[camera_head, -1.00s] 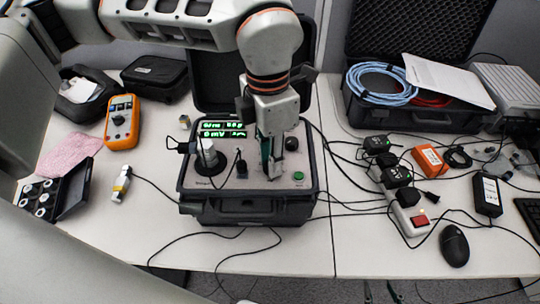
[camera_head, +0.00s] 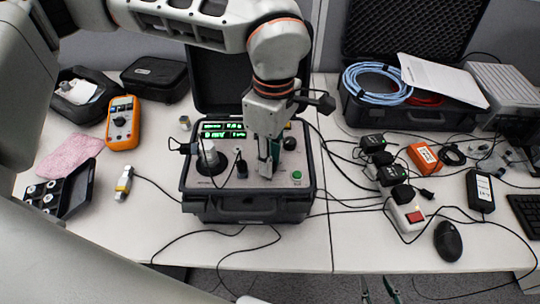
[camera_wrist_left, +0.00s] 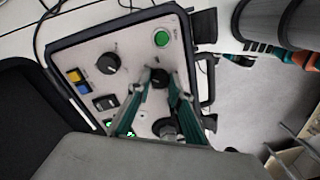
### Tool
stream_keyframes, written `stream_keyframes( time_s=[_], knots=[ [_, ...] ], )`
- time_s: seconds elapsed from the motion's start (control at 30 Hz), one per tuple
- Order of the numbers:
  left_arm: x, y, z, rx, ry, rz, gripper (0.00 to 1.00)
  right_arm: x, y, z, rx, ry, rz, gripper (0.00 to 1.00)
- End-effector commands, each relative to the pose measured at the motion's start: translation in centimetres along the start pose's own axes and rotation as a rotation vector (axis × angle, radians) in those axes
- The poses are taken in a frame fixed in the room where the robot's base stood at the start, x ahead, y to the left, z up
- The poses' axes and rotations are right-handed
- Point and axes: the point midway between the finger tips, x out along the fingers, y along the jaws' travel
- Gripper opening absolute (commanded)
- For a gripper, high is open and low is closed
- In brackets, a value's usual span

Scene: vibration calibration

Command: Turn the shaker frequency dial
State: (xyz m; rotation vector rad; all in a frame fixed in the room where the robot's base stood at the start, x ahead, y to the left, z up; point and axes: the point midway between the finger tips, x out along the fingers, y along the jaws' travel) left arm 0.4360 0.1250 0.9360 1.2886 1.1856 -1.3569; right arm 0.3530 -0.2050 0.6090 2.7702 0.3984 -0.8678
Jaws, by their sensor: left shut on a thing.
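The shaker unit is an open black case with a light control panel (camera_head: 225,181), a lit green display (camera_head: 222,130) and a grey cylindrical shaker head (camera_head: 208,155). My left gripper (camera_head: 269,172) reaches down onto the panel's front right. In the left wrist view its teal fingers (camera_wrist_left: 158,84) are closed around a small black dial (camera_wrist_left: 158,77). The head view hides this dial behind the fingers. A larger black knob (camera_wrist_left: 108,63) and a green button (camera_wrist_left: 161,39) are near it, untouched. My right gripper (camera_head: 379,292) shows only as two separated teal fingertips at the bottom edge, empty.
An orange multimeter (camera_head: 122,122) and a black sample tray (camera_head: 77,190) lie left of the case. Cables, a power strip (camera_head: 408,216) and a black mouse (camera_head: 448,240) lie to its right. The case lid stands open behind my left arm.

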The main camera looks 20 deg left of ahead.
Motion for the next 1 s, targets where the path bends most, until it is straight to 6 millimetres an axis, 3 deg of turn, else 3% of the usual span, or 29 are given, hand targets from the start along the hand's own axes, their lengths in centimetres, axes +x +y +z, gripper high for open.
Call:
stream_keyframes(
  time_s=[0.4,0.93,0.97,1.0],
  knots=[
    [-0.29,0.17,0.04,0.182,0.011,0.007,0.00,-0.19,0.04,-0.61,0.004,0.007,0.000,0.37],
    [-0.27,0.17,0.05,0.206,0.012,0.007,0.00,-0.19,0.00,-0.55,0.004,0.005,-0.001,0.37],
    [-0.27,0.17,0.05,0.206,0.012,0.007,0.22,-0.19,0.00,-0.55,0.004,0.005,-0.001,0.37],
    [-0.26,0.17,0.05,0.206,0.012,0.007,0.27,-0.19,0.00,-0.53,0.004,0.005,-0.001,0.37]
  ],
)
